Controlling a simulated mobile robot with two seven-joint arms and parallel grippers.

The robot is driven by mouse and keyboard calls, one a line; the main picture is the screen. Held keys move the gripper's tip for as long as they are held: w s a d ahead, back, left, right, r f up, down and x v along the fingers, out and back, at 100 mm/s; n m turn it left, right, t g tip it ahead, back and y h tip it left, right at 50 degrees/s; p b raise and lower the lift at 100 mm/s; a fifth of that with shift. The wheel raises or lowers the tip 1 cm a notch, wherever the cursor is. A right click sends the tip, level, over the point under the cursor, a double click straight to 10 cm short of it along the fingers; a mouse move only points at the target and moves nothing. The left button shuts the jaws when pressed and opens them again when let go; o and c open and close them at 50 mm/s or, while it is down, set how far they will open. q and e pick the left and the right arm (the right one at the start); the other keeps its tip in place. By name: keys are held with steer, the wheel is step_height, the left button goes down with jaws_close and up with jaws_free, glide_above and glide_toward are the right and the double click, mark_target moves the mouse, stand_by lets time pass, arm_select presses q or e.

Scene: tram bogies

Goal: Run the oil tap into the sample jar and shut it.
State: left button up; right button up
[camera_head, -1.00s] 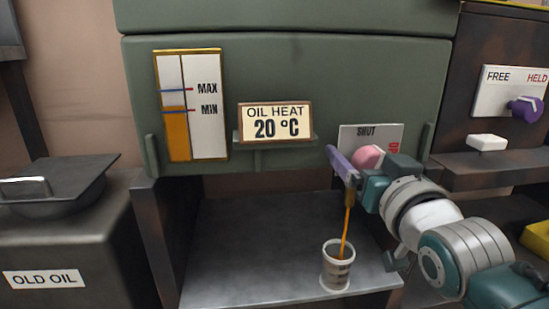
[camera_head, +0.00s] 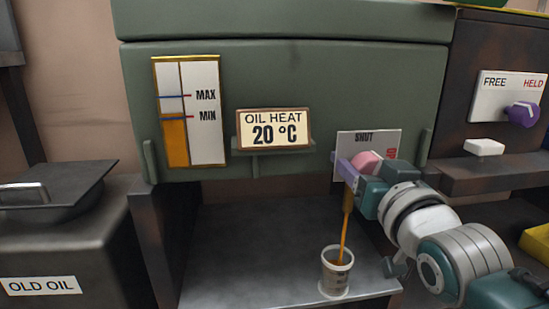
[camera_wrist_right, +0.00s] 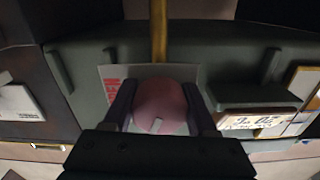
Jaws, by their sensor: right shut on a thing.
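The pink tap knob (camera_head: 366,163) sits in front of a plate (camera_head: 384,141) marked SHUT, its other word partly covered by my gripper. My right gripper (camera_head: 360,170) is shut on the knob; the right wrist view shows a finger on each side of the knob (camera_wrist_right: 160,105). A thin orange oil stream (camera_head: 344,236) falls from below the tap into the sample jar (camera_head: 336,277). The jar stands upright on the grey shelf (camera_head: 250,265), with orange showing inside its rim. The exact fill level is hard to tell. My left gripper is out of view.
A gauge (camera_head: 204,135) shows orange oil about at the MIN line. A sign (camera_head: 273,130) reads OIL HEAT 20 °C. A bin marked OLD OIL (camera_head: 42,286) stands at left. A purple knob (camera_head: 523,114) at right has a FREE/HELD plate. The shelf left of the jar is clear.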

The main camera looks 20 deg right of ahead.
steer(key=shift+r+n+p, duration=0.2)
steer(key=shift+n+p, duration=0.55)
steer(key=shift+n, duration=0.25)
steer(key=n, duration=0.2)
steer(key=shift+f+n+p, duration=0.2)
steer(key=shift+n+p, duration=0.1)
steer(key=o, duration=1.4)
steer(key=shift+c, duration=0.2)
